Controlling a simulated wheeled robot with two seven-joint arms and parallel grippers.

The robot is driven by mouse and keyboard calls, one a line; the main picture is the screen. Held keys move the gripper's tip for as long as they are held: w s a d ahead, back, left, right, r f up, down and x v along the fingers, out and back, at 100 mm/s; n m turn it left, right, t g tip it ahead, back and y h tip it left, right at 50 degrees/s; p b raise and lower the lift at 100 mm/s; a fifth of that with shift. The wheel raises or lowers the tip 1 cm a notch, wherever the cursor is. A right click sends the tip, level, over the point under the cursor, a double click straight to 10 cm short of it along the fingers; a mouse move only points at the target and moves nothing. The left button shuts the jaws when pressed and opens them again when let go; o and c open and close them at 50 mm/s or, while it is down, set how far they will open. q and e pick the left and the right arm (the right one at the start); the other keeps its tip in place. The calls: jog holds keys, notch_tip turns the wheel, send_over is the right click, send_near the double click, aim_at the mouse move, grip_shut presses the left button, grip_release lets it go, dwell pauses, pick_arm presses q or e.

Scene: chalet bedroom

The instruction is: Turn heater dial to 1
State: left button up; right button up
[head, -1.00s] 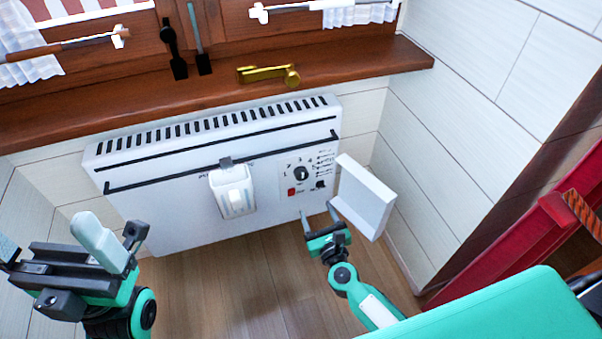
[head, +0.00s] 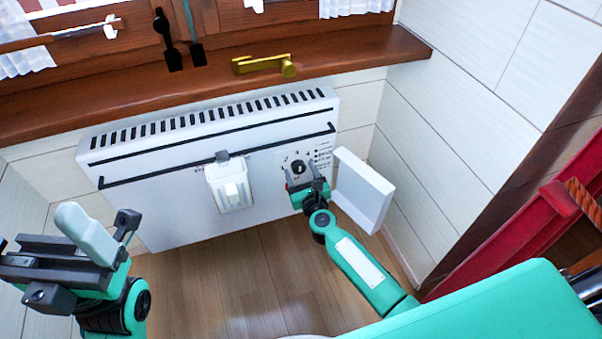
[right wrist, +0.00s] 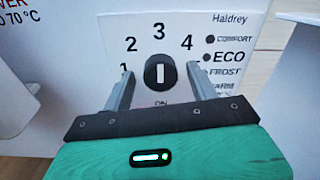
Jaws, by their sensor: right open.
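The heater (head: 150,180) is a white wall panel with a slotted top. Its black round dial (head: 298,167) sits at the upper right; in the right wrist view the dial (right wrist: 160,72) has an upright white mark in line with the 3, with 2 and 4 to either side. My right gripper (head: 303,180) is open in front of the dial; in the right wrist view one finger is on each side, with gaps to the dial. The left finger partly covers the 1.
An open white flap (head: 362,192) stands just right of my right gripper. A white box (head: 230,187) hangs on the heater front. The wooden sill (head: 360,62) with a brass handle (head: 262,65) is above. Wooden floor below the heater is clear.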

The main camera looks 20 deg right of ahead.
jog(key=c, duration=1)
